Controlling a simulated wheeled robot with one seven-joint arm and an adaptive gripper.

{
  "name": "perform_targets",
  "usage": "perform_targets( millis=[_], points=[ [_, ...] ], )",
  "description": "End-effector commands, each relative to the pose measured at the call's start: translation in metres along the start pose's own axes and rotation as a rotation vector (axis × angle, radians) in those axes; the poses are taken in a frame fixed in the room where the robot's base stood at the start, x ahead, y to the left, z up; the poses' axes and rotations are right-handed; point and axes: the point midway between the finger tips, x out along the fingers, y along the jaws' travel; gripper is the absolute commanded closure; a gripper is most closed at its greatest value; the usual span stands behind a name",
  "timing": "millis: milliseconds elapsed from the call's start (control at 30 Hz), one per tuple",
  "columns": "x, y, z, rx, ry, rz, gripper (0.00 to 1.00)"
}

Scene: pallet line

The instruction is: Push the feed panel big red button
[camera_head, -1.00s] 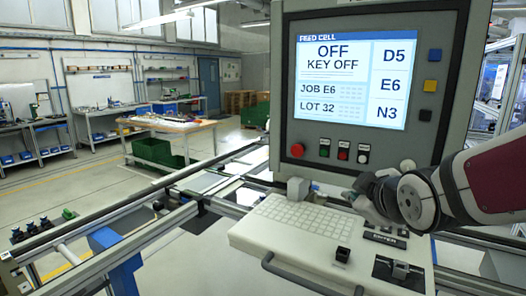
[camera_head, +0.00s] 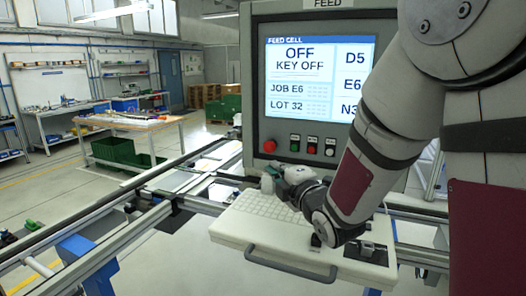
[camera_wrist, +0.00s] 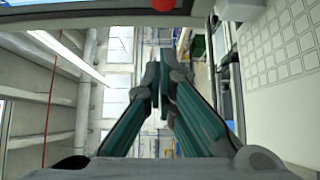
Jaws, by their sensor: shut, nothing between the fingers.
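The big red button (camera_head: 269,146) is at the lower left of the feed panel (camera_head: 257,95), left of several small buttons. Its red edge also shows at the top of the wrist view (camera_wrist: 164,5). My gripper (camera_head: 268,180) is below the red button, just in front of the panel and above the keyboard shelf, apart from the button. In the wrist view, my gripper's green-sided fingers (camera_wrist: 160,78) come together at their tips with nothing between them. The panel screen (camera_head: 315,78) reads OFF, KEY OFF, JOB E6, LOT 32.
Small green (camera_head: 295,142), red (camera_head: 312,145) and white (camera_head: 330,147) buttons sit right of the big one. The keyboard shelf (camera_head: 232,225) with a front handle (camera_head: 290,268) juts out below. My arm hides the panel's right side. Conveyor rails (camera_head: 120,218) run at the left.

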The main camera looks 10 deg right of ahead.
Motion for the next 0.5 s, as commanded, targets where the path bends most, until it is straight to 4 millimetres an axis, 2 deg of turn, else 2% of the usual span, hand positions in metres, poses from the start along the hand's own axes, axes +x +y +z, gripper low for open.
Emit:
perform_targets(
  millis=[233,500],
  points=[
    [0.003,0.0,0.0,0.002,0.0,0.001,1.0],
    [0.018,0.002,0.001,0.005,0.001,0.004,1.0]
  ],
)
